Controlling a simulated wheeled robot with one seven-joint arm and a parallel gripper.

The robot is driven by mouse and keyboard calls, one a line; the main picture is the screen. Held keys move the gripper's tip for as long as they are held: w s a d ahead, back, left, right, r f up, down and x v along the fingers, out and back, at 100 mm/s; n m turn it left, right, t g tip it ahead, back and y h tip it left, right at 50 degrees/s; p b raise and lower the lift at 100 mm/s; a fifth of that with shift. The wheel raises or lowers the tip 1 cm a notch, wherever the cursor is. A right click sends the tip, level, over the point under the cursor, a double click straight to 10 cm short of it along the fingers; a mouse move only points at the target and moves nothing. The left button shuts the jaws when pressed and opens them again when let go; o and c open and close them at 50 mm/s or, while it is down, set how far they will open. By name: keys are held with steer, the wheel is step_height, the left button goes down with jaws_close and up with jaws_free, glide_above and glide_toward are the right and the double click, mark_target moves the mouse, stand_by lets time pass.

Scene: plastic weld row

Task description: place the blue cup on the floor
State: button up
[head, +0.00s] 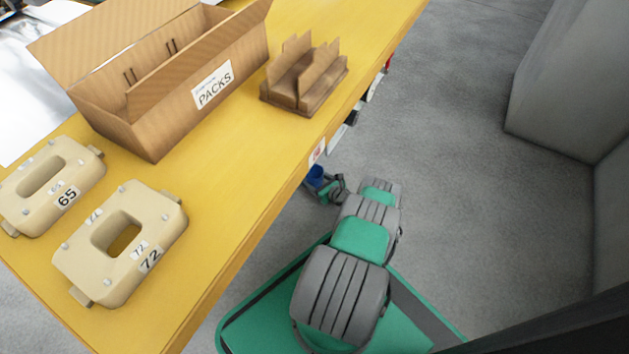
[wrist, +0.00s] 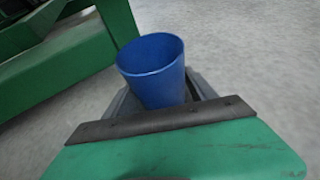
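The blue cup (head: 316,177) is low beside the yellow table's edge, partly hidden by my gripper (head: 326,188). In the wrist view the blue cup (wrist: 155,65) sits between the two grey fingers of my gripper (wrist: 165,92), with its open rim showing and its lower part hidden. The fingers lie against both sides of the cup, so my gripper looks shut on it. The grey floor (head: 440,150) lies below and around. I cannot tell whether the cup's bottom touches the floor.
The yellow table (head: 235,190) holds a cardboard box marked PACKS (head: 160,95), a divided brown holder (head: 300,80) and beige blocks marked 65 (head: 85,165) and 72 (head: 165,215). Grey blocks (head: 570,85) stand at the right. Open floor lies between.

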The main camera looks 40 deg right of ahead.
steer(key=shift+o, duration=1.2)
steer(key=shift+r, duration=0.1)
steer(key=p+v, duration=0.4)
steer(key=v, duration=0.7)
steer(key=shift+s+r+p, duration=0.25)
steer(key=shift+r+p, duration=0.05)
steer(key=shift+s, duration=0.25)
